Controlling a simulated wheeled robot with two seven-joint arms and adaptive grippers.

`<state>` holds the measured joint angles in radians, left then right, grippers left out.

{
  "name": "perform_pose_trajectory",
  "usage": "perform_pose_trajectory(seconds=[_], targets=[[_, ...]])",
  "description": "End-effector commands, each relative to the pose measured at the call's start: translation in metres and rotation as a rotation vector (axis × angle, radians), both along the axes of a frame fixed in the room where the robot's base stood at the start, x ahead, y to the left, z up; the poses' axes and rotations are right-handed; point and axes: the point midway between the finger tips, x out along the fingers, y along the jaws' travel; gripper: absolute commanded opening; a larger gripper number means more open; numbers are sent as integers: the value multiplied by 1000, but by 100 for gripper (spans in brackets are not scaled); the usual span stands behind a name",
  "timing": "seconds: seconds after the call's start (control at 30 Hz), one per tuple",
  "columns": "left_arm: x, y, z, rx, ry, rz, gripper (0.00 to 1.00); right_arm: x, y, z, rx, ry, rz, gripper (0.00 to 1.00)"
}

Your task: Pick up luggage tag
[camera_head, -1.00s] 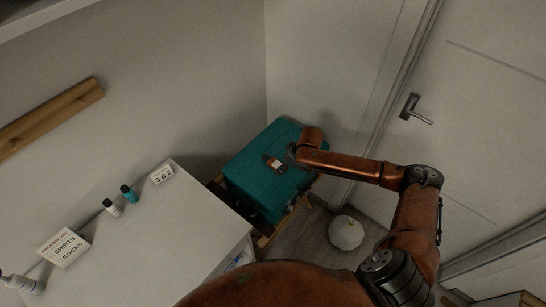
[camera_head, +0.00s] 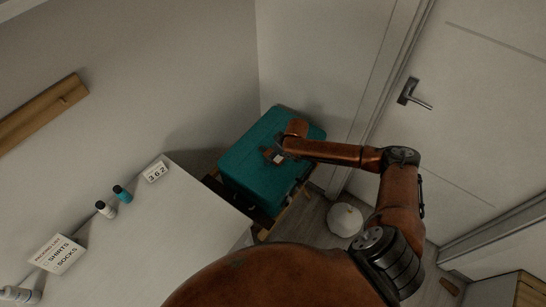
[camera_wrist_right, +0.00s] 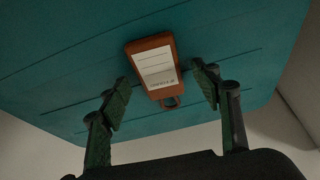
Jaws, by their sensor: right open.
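The luggage tag (camera_wrist_right: 154,69) is a brown rectangle with a white label and a loop at one end. It lies on the teal suitcase (camera_wrist_right: 230,35). In the head view the tag (camera_head: 278,158) is small on top of the suitcase (camera_head: 250,175), partly beside my right gripper. In the right wrist view my right gripper (camera_wrist_right: 163,92) is open, with one green-padded finger on each side of the tag's loop end. The fingers look apart from the tag, and nothing is between them in grip. My left gripper is not in view.
The suitcase stands on a wooden rack (camera_head: 265,236) in the corner. A white table (camera_head: 185,230) left of it holds a 362 card (camera_head: 155,172), small bottles (camera_head: 122,193) and a packing list sign (camera_head: 58,254). A white round object (camera_head: 345,220) is on the floor near the door.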

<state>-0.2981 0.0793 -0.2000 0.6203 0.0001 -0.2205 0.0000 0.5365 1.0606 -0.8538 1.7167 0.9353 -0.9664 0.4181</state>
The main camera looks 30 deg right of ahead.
Motion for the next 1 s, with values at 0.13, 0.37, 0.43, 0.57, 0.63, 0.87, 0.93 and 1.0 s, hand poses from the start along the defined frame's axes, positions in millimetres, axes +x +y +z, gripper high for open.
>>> perform_pose_trajectory(seconds=[0.13, 0.37, 0.43, 0.57, 0.63, 0.87, 0.93, 1.0], targets=[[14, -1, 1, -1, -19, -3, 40, 1, 1, 0, -1, 0, 2, 58], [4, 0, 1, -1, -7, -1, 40, 1, 2, 0, 0, 0, 2, 58], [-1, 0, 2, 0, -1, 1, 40, 1, 2, -1, 0, 1, 2, 58], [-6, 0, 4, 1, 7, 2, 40, 1, 1, -2, 0, 1, 2, 58], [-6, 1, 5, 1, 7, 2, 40, 1, 1, -2, 0, 1, 2, 58], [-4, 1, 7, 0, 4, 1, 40, 0, 1, -5, -1, 1, 3, 58], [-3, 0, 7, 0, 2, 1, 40, 1, 1, -5, -1, 1, 3, 58], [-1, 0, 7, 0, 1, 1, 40, 1, 1, -5, -1, 1, 3, 56]])
